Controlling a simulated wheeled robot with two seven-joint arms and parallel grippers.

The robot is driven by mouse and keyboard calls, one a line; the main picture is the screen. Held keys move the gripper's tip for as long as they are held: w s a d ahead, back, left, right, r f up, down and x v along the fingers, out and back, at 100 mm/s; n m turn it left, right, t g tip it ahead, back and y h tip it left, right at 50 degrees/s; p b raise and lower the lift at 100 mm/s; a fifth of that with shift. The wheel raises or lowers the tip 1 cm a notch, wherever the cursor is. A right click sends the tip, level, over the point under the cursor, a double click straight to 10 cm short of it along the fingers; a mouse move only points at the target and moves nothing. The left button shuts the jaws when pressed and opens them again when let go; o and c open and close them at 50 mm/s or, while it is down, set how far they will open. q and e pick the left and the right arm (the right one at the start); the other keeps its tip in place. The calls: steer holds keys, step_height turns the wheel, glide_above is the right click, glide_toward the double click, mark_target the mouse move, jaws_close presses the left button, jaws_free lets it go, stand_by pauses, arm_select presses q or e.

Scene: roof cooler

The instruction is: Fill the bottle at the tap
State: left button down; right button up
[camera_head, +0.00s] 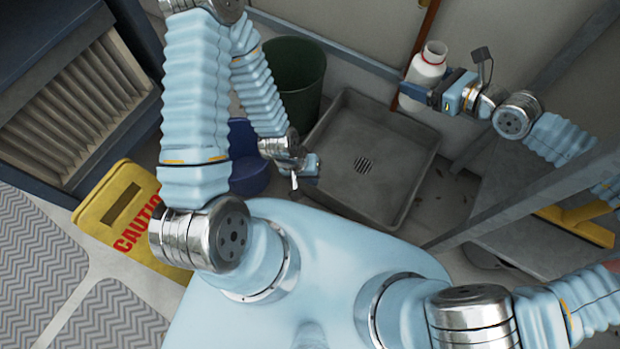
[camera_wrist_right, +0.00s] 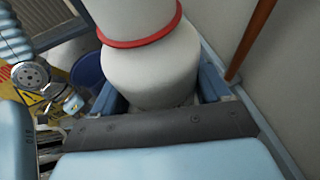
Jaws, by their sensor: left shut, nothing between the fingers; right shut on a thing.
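A white bottle (camera_head: 428,64) with a red ring round its neck is held near the wall, above the back right of the floor sink. It fills much of the right wrist view (camera_wrist_right: 150,78), with a dark blue finger on either side of its body. My right gripper (camera_head: 426,90) is shut on the bottle. My left gripper (camera_head: 297,181) is shut and empty, low beside the front left of the sink. A copper-coloured pipe (camera_head: 425,22) runs down the wall behind the bottle. I cannot make out a tap.
The grey square floor sink (camera_head: 408,165) has a drain grate and looks empty. A dark green bin (camera_head: 296,75) and a blue bucket (camera_head: 249,174) stand left of it. A yellow caution sign (camera_head: 118,205) lies further left. A grey metal frame (camera_head: 520,205) stands at right.

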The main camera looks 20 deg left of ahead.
mark_target(441, 63)
steer(key=shift+r, duration=0.3)
arm_select(q)
steer(key=shift+s+f+m, duration=0.2)
steer(key=shift+s+m, duration=0.1)
steer(key=shift+s, duration=0.05)
arm_select(e)
steer(key=shift+r, duration=2.75)
